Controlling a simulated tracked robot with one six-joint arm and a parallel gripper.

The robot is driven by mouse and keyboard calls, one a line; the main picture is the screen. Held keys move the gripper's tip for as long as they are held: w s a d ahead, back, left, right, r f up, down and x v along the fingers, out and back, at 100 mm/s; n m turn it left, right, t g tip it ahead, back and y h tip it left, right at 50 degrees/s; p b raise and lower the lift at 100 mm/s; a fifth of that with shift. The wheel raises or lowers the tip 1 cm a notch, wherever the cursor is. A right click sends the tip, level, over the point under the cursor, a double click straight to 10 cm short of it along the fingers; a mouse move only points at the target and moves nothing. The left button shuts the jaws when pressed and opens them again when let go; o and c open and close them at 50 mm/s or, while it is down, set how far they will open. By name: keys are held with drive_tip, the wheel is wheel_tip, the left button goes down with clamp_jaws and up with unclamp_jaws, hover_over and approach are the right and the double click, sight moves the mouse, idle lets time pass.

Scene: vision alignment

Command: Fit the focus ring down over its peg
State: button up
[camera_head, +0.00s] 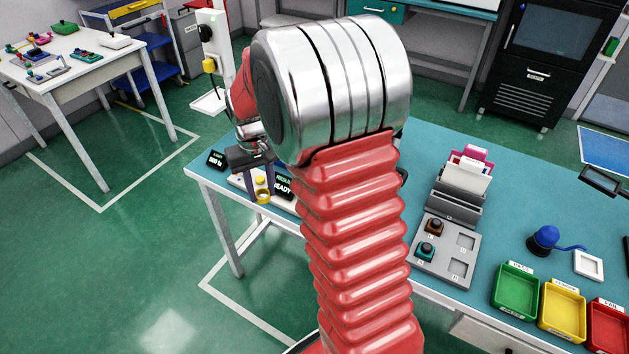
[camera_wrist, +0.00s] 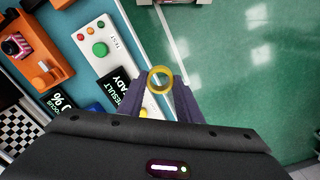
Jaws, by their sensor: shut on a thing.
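My gripper (camera_wrist: 161,84) is shut on the yellow focus ring (camera_wrist: 160,79), which sits between the fingertips in the wrist view. The ring also shows in the head view (camera_head: 262,187), near the left edge of the teal bench. My arm hides this fixture in the head view.
A white button panel (camera_wrist: 92,40) lies between ring and fixture, with a READY display (camera_wrist: 121,88) and a focus display (camera_wrist: 62,98) nearby. A checkerboard (camera_wrist: 15,131) is at far left. Beyond the bench edge is green floor. Colored bins (camera_head: 515,290) stand at right.

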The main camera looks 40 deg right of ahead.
drive_tip(key=w+a+f+n, duration=0.1)
drive_tip(key=w+a, duration=0.3)
drive_tip(key=a, duration=0.6)
drive_tip(key=shift+n, duration=0.5)
drive_tip(key=shift+w, duration=0.1)
